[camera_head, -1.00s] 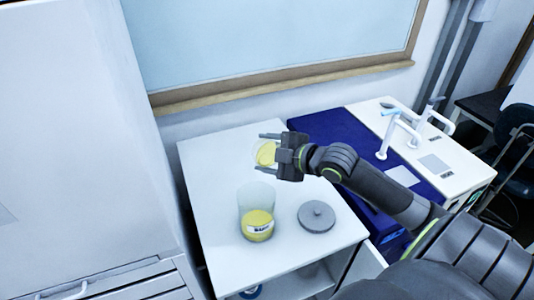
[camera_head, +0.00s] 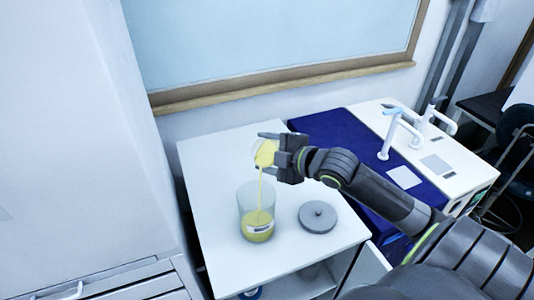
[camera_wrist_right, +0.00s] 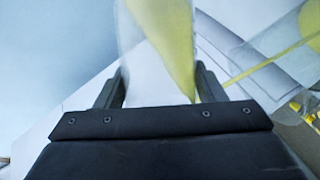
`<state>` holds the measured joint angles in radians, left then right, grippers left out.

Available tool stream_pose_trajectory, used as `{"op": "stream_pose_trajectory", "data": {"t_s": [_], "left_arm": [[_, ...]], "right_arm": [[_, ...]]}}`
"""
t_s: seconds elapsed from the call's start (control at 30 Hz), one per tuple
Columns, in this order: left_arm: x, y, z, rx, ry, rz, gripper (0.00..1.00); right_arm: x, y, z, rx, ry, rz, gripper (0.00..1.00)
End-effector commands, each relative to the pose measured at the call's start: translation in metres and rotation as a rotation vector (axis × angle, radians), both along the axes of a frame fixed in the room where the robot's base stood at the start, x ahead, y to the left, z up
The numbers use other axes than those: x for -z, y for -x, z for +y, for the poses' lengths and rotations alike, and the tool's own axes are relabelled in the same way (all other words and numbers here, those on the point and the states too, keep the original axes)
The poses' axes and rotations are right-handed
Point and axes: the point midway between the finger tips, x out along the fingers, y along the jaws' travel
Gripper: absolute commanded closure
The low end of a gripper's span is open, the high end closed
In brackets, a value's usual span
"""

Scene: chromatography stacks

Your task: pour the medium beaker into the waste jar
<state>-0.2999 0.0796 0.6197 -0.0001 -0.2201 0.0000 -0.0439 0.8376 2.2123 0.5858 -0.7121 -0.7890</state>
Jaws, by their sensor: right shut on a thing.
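The medium beaker (camera_head: 266,153) is clear with yellow liquid in it. My right gripper (camera_head: 268,150) is shut on it and holds it tilted above the waste jar. In the right wrist view the beaker (camera_wrist_right: 160,50) stands between the two fingers (camera_wrist_right: 160,88), with the yellow liquid slanting to one side. A thin yellow stream (camera_head: 261,188) falls from the beaker into the waste jar (camera_head: 256,212). The jar is a clear, open cylinder with a white label and yellow liquid in its lower part. My left gripper is not in view.
A grey round lid with a knob (camera_head: 318,216) lies right of the jar on the white table (camera_head: 212,160). A blue surface (camera_head: 335,132) and a white sink unit with taps (camera_head: 446,160) are to the right. A tall white cabinet (camera_head: 80,130) stands left.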

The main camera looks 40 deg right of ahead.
Motion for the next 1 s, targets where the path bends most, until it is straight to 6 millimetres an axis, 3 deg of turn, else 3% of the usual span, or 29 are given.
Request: {"op": "stream_pose_trajectory", "data": {"t_s": [1.0], "left_arm": [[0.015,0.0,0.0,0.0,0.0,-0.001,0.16]], "right_arm": [[0.0,0.002,0.003,-0.001,0.109,-0.067,0.67]]}}
